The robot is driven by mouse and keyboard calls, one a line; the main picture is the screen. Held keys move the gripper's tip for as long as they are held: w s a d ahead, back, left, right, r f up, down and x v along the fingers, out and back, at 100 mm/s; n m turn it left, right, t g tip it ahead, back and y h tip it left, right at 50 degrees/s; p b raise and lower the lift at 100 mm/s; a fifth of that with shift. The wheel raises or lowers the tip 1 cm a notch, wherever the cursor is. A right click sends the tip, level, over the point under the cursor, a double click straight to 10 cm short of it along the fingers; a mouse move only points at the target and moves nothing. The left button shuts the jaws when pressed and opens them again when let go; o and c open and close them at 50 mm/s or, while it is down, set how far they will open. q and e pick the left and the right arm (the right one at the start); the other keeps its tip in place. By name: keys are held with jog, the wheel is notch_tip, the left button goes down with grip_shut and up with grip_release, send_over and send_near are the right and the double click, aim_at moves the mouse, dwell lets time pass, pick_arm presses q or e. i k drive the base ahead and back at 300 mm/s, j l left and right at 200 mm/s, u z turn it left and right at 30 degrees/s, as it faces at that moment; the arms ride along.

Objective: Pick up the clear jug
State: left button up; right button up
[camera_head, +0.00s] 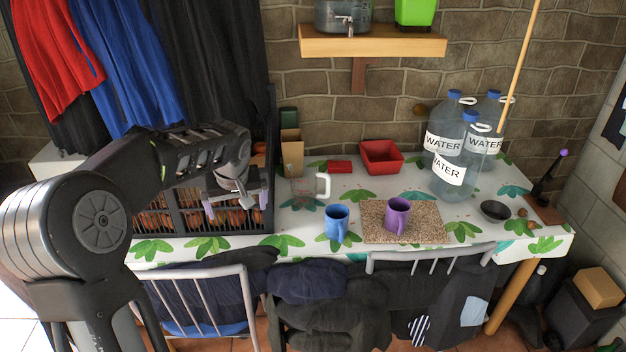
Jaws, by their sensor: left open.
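The clear jug (304,190) stands upright on the table, with a pale handle (323,186) on its right side. It is see-through, so its outline is faint. My left gripper (237,212) is open and empty, to the left of the jug and apart from it, in front of a dark crate (180,221). Its fingers point down. My right gripper is not in view.
A blue mug (337,222) stands right of the jug, and a purple mug (397,215) stands on a speckled board (431,226). A red tray (381,156) and large water bottles (445,175) stand behind. Chairs (205,300) with clothes line the table's front.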

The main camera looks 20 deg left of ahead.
aim_at(310, 186)
jog(key=i, duration=1.25)
